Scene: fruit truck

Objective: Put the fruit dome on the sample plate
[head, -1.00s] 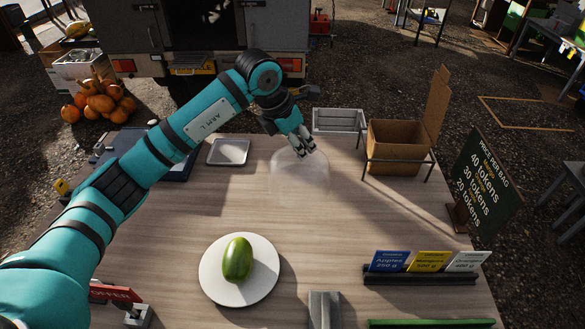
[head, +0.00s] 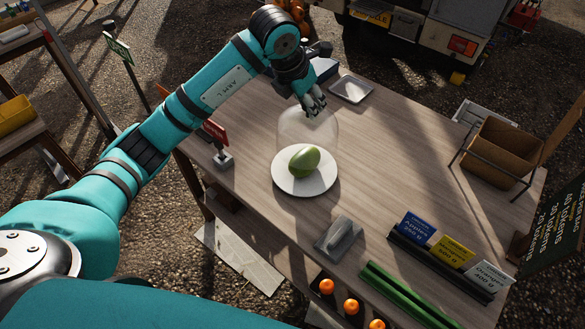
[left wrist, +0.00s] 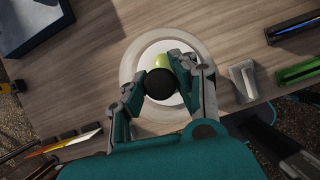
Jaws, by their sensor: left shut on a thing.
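The clear fruit dome (head: 295,128) hangs from my left gripper (head: 315,108), which is shut on its knob. In the left wrist view the dark round knob (left wrist: 160,84) sits between the two fingers (left wrist: 160,88). The white sample plate (head: 290,184) lies on the table with a green mango (head: 304,161) on it. In the head view the dome overlaps the back of the plate and the mango. In the left wrist view the plate (left wrist: 133,66) lies below the knob; the exact gap between dome and plate is hard to tell. My right gripper is not in view.
A red sign (head: 217,138) stands to the left. An empty metal tray (head: 351,89) and a cardboard box (head: 497,152) are farther back. Bare wood lies between.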

